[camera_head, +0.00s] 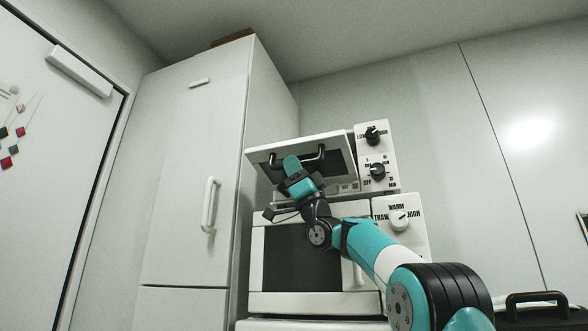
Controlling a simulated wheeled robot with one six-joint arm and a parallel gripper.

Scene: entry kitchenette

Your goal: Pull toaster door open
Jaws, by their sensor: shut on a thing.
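The toaster (345,187) is a white box with black knobs on its right panel, stacked on a larger white appliance. Its door (331,165), white-framed with a dark window, stands tilted out from the body, partly open. A black bar handle (322,155) runs along the door's front. My gripper (292,163) is at the left part of this handle and shut on it. The fingers hide that end of the handle, so the exact grip cannot be seen.
Below the toaster is a microwave-like appliance (269,262) with a dark window and a WARM/THAW/HIGH knob (398,220). A tall white fridge (190,185) stands close on the left. A black-handled item (537,300) is at lower right. The wall right of the toaster is bare.

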